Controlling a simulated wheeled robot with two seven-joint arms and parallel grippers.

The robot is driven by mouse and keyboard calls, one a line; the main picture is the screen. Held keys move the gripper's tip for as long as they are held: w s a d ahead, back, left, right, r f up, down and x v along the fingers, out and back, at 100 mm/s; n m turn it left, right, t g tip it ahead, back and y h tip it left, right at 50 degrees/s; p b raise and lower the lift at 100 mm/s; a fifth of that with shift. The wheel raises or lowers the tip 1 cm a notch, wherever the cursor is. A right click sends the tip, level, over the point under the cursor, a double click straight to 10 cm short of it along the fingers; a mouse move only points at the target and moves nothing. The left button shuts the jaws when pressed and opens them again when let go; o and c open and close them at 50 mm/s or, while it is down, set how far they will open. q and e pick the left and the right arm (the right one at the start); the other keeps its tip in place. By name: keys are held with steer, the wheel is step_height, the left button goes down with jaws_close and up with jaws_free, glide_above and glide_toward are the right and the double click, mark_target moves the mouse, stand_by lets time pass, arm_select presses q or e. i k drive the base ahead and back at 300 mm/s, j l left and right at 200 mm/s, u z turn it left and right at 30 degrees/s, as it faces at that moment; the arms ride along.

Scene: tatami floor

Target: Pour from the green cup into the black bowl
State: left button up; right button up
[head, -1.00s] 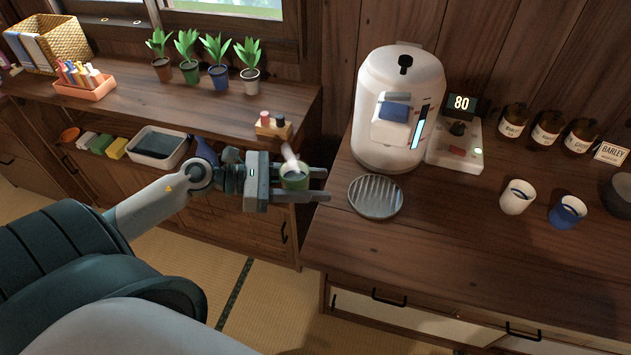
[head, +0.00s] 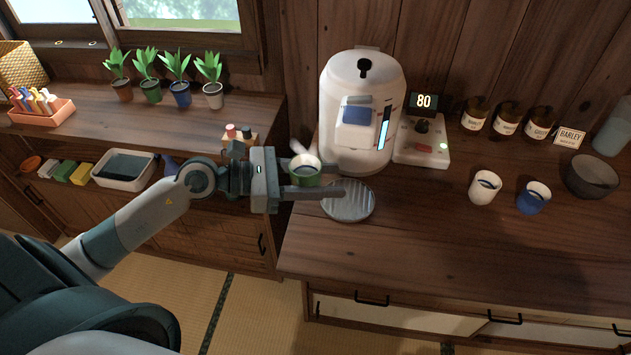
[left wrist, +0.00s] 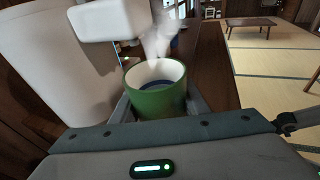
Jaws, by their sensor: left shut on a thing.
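The green cup (head: 306,176) has a white inside with dark liquid in it and white steam rising from it. My left gripper (head: 318,184) is shut on it and holds it roughly upright, beside the white dispenser and near the left edge of the round ribbed tray. The left wrist view shows the green cup (left wrist: 158,92) between the two fingers, with liquid inside. The black bowl (head: 592,177) stands on the counter at the far right, well apart from the cup. My right gripper is not in view.
The white dispenser (head: 350,115) stands behind the round tray (head: 349,203). A white cup (head: 484,188) and a blue cup (head: 533,198) stand between tray and bowl. Several jars (head: 507,120) and a barley sign (head: 569,138) are behind. The counter front is clear.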

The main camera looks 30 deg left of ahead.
mark_target(586, 176)
steer(key=i+l+z, duration=0.1)
steer(key=l, duration=0.35)
steer(key=i+l, duration=0.1)
steer(key=l, duration=0.3)
steer(key=i+l+z, duration=0.15)
steer(key=l, duration=0.7)
steer(key=i+l+z, duration=0.15)
steer(key=l, duration=0.25)
steer(key=i+l+z, duration=0.1)
steer(key=i+l, duration=0.3)
steer(key=l, duration=0.1)
